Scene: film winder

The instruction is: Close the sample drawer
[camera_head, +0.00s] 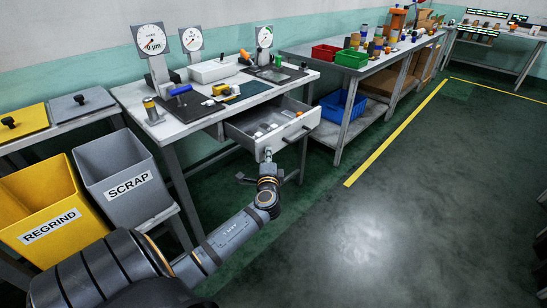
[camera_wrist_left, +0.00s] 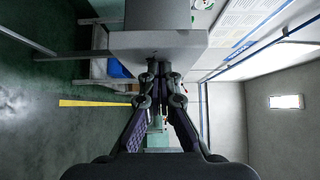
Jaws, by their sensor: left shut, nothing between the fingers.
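The sample drawer (camera_head: 288,139) stands pulled out from under the bench with the gauges, and several small pale pieces lie inside it. A dark handle shows on its light front. My left gripper (camera_head: 268,154) is at the left part of the drawer front, shut and empty. In the left wrist view, the shut fingertips (camera_wrist_left: 160,75) point at the grey drawer front (camera_wrist_left: 180,40) close ahead. I cannot tell whether they touch it. My right gripper is not in view.
The bench top (camera_head: 205,125) carries dial gauges (camera_head: 152,40), a white box (camera_head: 212,71) and dark mats. Yellow regrind (camera_head: 35,195) and grey scrap (camera_head: 110,165) bins stand left. A second bench with red and green trays (camera_head: 351,59) stands right. The floor in front is clear.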

